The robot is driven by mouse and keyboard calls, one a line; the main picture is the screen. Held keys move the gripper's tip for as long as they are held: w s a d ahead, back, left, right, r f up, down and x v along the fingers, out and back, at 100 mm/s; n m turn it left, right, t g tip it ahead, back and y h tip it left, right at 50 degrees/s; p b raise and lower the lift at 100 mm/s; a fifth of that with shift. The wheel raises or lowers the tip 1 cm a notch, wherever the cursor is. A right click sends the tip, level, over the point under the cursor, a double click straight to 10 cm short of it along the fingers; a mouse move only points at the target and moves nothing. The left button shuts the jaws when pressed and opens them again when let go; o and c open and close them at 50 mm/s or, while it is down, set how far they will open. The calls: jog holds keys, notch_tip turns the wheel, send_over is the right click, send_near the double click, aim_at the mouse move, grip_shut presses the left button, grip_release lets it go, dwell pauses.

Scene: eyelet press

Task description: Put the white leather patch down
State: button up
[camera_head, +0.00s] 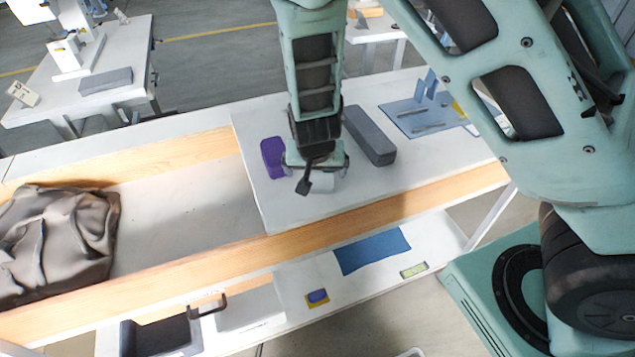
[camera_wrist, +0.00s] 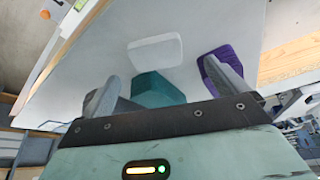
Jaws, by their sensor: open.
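The white leather patch (camera_wrist: 155,50) is a pale rounded rectangle that appears to lie on the white tabletop (camera_head: 285,205). In the wrist view it is just beyond a teal block-like piece (camera_wrist: 155,88). In the head view a white edge of the patch (camera_head: 323,184) shows beside my gripper (camera_head: 316,178), which hides the teal piece. My gripper is low over the table. In the wrist view its fingers (camera_wrist: 162,74) are wide apart, with the teal piece between them and nothing clamped.
A purple piece (camera_head: 272,158) lies left of my gripper, and a long grey block (camera_head: 369,135) lies right. A blue fixture plate (camera_head: 425,116) is farther right. Crumpled dark cloth (camera_head: 58,240) fills the left end. The tabletop in front of the purple piece is clear.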

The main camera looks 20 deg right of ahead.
aim_at(318, 182)
jog(key=x, duration=0.3)
jog(key=shift+s+d+f, duration=0.2)
jog(key=shift+d+f, duration=0.05)
jog(key=shift+f, duration=0.1)
jog(key=shift+w+f, duration=0.2)
jog(key=shift+f, duration=0.35)
jog(key=c, duration=1.1)
jog(key=shift+r, duration=0.1)
